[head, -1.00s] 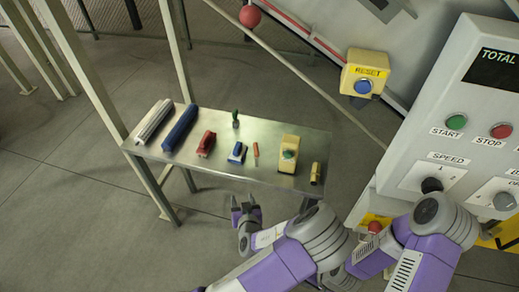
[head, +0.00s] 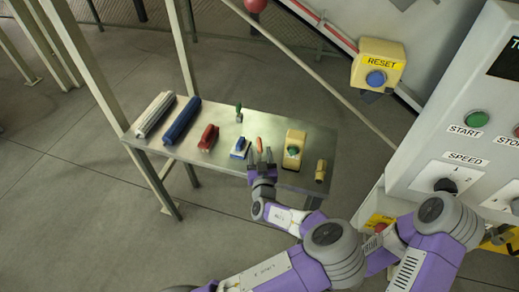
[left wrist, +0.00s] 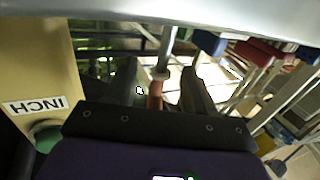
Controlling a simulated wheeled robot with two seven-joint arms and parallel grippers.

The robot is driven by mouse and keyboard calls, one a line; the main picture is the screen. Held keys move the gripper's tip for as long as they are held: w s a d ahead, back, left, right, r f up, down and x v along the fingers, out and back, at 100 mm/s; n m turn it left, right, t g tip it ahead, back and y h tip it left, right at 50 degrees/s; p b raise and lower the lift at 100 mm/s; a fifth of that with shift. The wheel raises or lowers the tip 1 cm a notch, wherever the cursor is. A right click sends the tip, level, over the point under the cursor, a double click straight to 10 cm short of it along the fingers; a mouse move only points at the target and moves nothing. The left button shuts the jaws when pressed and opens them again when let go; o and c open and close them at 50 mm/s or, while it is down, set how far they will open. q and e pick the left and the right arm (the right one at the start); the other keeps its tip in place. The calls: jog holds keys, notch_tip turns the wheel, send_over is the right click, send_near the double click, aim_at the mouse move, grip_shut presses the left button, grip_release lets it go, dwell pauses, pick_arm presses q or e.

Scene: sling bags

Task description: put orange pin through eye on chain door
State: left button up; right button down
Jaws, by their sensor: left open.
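The orange pin (head: 259,145) lies on the metal shelf (head: 215,165), between a blue-and-white item and a yellow button box. My left gripper (head: 262,155) is open at the shelf's front edge, with its fingertips close around the pin's near end. In the left wrist view the pin's orange handle (left wrist: 155,95) and grey shaft show between the two open fingers (left wrist: 160,88); I cannot tell whether either finger touches it. I cannot make out the eye or the chain door. My right gripper is not in view; only its arm shows at lower right.
The yellow box (head: 294,150) with a green button stands right of the pin, close to the gripper; a small brass-coloured piece (head: 320,171) is beyond it. A blue-and-white item (head: 240,148) and a red one (head: 208,138) stand left. A control panel (head: 460,140) fills the right.

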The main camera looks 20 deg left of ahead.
pick_arm(q)
grip_shut()
dwell(0.3)
jog(key=shift+r, duration=0.15)
